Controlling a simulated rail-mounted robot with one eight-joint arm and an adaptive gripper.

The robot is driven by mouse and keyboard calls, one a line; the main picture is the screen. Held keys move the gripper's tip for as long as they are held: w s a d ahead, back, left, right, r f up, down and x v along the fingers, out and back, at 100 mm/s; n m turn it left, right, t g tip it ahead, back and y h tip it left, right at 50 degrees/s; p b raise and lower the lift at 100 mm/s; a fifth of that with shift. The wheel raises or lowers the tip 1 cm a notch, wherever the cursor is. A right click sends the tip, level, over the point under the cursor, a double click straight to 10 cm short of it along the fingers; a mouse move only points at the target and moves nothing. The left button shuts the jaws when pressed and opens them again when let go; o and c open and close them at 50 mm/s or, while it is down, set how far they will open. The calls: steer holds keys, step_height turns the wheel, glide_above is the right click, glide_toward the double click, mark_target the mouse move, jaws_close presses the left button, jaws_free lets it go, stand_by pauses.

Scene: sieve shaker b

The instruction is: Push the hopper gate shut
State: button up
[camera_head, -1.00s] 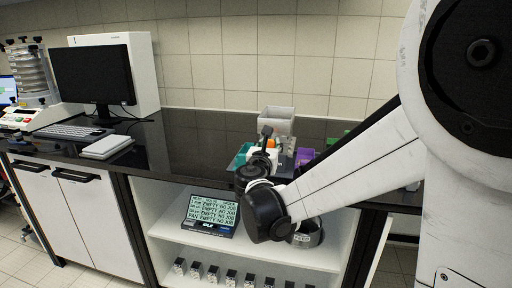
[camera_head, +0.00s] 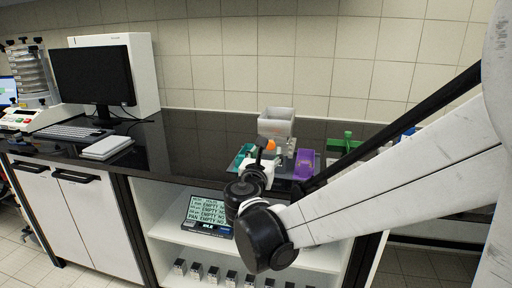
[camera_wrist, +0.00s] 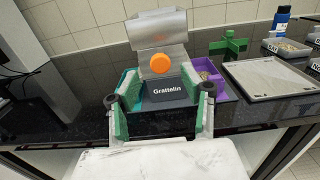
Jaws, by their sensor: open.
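The grey hopper (camera_head: 277,122) stands at the back of the dark bench, and it also shows ahead in the wrist view (camera_wrist: 160,38). An orange round knob (camera_wrist: 160,63) is on the front of the unit, below the hopper, above a dark grey block (camera_wrist: 167,90) marked "Grattelin". It also shows in the head view (camera_head: 271,146). I cannot make out whether the gate is open. My gripper (camera_wrist: 160,94) is open and empty, its green-padded fingers either side of the block in the picture. In the head view my gripper (camera_head: 262,162) is partly hidden by my wrist.
A teal tray (camera_wrist: 127,79) lies left of the block and a purple tray (camera_wrist: 212,78) right of it. A green stand (camera_wrist: 228,45) and a flat grey tray (camera_wrist: 270,77) are farther right. A monitor (camera_head: 92,75) and keyboard stand left.

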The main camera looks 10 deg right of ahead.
steer(key=v, duration=0.5)
steer(key=shift+s+a, duration=0.1)
steer(key=shift+s, duration=0.1)
steer(key=s+d+f+m+g+y+p, duration=0.25)
steer(key=s+d+m+g, duration=0.45)
steer(key=s+m, duration=0.75)
steer(key=s+a+f+m+g+y+p, duration=0.1)
steer(key=s+a+m+y, duration=0.1)
steer(key=s+m, duration=0.3)
steer(key=s+a+f+m+g+y+p, duration=0.1)
steer(key=s+m, duration=0.4)
steer(key=m, duration=0.6)
steer(key=a+y, duration=0.1)
steer(key=y, duration=0.1)
steer(key=shift+f+y, duration=0.3)
steer(key=shift+y, duration=0.05)
